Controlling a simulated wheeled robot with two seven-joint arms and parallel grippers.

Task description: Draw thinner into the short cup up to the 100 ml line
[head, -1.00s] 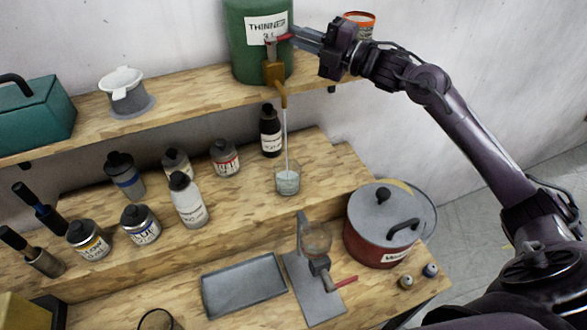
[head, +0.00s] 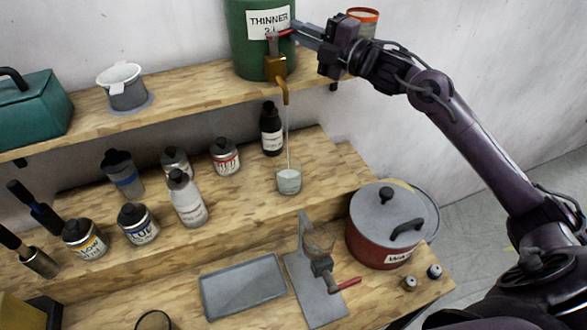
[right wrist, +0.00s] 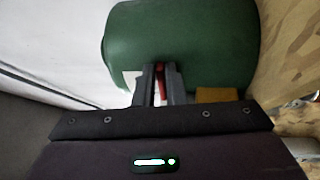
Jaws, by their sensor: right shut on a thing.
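The green thinner drum (head: 251,62) stands on the upper shelf with a brass tap (head: 276,68) at its front; the drum also shows in the right wrist view (right wrist: 185,35). My right gripper (head: 296,32) is shut on the tap's red lever (head: 284,34); the lever shows between the fingers in the right wrist view (right wrist: 160,82). A thin stream falls from the spout into the short clear cup (head: 289,181) on the step below. Pale liquid stands in the cup; its marks are too small to read. My left gripper is not in view.
Several bottles and tins (head: 186,199) stand left of the cup, with a dark bottle (head: 271,129) just behind it. A red lidded pot (head: 384,229), a grey tray (head: 243,287) and a stand with a red handle (head: 318,275) are on the bench below.

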